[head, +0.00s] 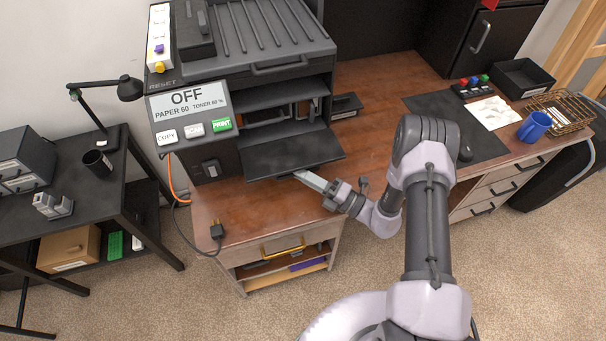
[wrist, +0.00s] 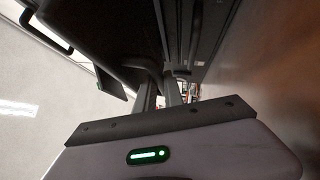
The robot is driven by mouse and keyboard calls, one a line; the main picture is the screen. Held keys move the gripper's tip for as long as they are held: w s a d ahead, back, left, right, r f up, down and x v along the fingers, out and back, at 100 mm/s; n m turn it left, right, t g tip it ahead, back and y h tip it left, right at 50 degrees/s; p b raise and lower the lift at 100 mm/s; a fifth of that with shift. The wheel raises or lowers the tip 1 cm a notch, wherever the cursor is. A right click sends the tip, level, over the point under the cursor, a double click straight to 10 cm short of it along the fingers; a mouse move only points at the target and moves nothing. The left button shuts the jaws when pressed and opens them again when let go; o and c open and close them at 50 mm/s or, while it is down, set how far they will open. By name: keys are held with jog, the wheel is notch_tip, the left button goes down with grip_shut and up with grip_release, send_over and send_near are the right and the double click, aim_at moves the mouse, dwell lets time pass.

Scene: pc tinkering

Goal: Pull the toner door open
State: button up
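The black printer (head: 270,95) stands on the wooden desk, and its screen (head: 188,103) reads OFF. A dark flap (head: 290,150) juts out from its lower front; I cannot tell whether this is the toner door or a tray. My gripper (head: 300,175) reaches in from the right, low at the front edge of this flap. In the wrist view two dark fingers (wrist: 160,92) point at the printer's dark front, close to a small bar-like handle (wrist: 180,73). A narrow gap shows between them; whether they grip anything is unclear.
A desk drawer with a yellow handle (head: 283,250) is below. A blue mug (head: 534,126) and wire basket (head: 560,112) stand far right. The desk (head: 365,85) right of the printer is mostly clear.

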jog(key=shift+o, duration=0.9)
jog(key=p+v, duration=0.2)
jog(key=v, duration=1.5)
jog(key=shift+s+d, duration=0.15)
jog(key=shift+s, duration=0.05)
